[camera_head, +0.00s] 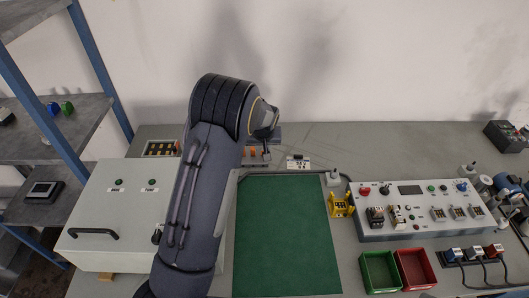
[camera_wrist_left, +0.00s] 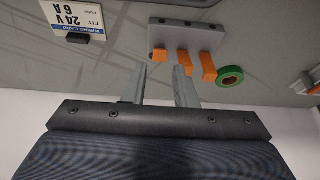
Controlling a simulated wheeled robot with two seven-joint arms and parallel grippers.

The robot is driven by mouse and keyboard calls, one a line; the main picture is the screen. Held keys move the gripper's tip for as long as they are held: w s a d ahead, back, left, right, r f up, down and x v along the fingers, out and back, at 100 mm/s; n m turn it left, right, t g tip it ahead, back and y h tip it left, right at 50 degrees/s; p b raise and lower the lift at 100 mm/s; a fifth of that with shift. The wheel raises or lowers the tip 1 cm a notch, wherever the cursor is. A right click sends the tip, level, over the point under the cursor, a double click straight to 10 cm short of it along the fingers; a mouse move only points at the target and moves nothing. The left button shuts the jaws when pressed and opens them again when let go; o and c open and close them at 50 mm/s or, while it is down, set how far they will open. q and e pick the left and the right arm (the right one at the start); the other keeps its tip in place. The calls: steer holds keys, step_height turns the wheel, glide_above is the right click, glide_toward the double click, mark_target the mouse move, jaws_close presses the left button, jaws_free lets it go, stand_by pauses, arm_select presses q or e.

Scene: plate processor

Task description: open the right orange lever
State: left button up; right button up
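A grey block (camera_wrist_left: 188,38) carries three orange levers in the left wrist view: one at the left (camera_wrist_left: 157,55), one in the middle (camera_wrist_left: 185,62) and one at the right (camera_wrist_left: 208,66). In the head view, orange levers (camera_head: 253,152) show small beside my left wrist, partly hidden by it. The wrist view is turned around: the white label lies left of the levers there, but right of them in the head view. My left gripper (camera_wrist_left: 161,75) is open and empty, its fingertips just short of the levers and apart from them. My right gripper is not in view.
A green tape roll (camera_wrist_left: 230,77) lies close by the levers. The white label (camera_wrist_left: 81,18) is on the other side. A green mat (camera_head: 285,235), yellow holder (camera_head: 341,205), control panel (camera_head: 420,208) and white cabinet (camera_head: 110,210) stand around my left arm.

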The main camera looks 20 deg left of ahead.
mark_target(253, 151)
arm_select(q)
steer(key=b+x, duration=0.1)
steer(key=x, duration=0.3)
steer(key=shift+w+f, duration=0.1)
steer(key=shift+f, duration=0.05)
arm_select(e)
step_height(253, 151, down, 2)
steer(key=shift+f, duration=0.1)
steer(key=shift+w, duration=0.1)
arm_select(q)
jaws_close()
